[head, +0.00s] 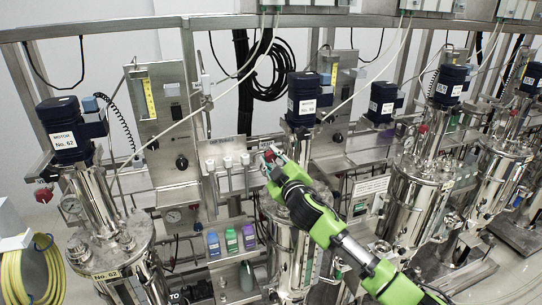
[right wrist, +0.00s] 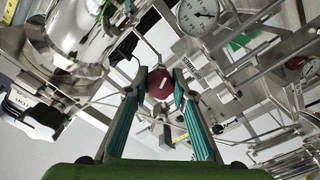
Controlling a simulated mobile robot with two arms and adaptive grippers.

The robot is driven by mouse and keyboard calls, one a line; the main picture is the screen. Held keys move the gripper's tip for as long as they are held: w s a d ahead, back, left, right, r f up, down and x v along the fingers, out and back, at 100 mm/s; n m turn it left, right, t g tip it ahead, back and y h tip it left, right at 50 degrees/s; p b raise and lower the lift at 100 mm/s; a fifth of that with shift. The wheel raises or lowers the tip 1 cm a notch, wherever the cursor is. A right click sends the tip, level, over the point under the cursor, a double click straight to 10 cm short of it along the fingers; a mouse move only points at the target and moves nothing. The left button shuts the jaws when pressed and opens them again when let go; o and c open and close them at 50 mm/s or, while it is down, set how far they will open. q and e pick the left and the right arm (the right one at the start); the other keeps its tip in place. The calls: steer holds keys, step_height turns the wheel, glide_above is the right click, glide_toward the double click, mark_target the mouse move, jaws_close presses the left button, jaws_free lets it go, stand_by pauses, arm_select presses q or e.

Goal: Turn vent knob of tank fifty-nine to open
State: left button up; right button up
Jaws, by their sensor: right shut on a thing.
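A dark red round knob (right wrist: 160,84) with a white mark sits between the fingertips of my right gripper (right wrist: 160,92) in the right wrist view. The fingers are closed in on it from both sides. In the head view my right gripper (head: 273,162) reaches up from the lower right to the middle tank (head: 290,245), and only a little red shows at its fingertips. The gripper and arm hide much of this tank's top. The label on the motor (head: 302,99) above it is too small to read. My left gripper is not in view.
A tank labelled No. 62 (head: 110,262) stands at the left, and more steel tanks (head: 418,200) stand at the right. Several coloured bottles (head: 231,240) stand on a shelf left of the middle tank. A round gauge (right wrist: 198,15) is close above the gripper.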

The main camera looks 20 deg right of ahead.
steer(key=n+p, duration=0.1)
steer(key=n, duration=0.3)
steer(key=shift+n, duration=0.3)
steer(key=n+p, duration=0.2)
steer(key=n, duration=0.2)
steer(key=shift+r+n, duration=0.1)
steer(key=shift+n, duration=0.2)
steer(key=n+p, duration=0.1)
steer(key=n, duration=0.3)
steer(key=shift+p, duration=0.3)
steer(key=shift+n+p, duration=0.5)
steer(key=shift+n, duration=1.3)
steer(key=o, duration=1.1)
steer(key=shift+s, duration=0.15)
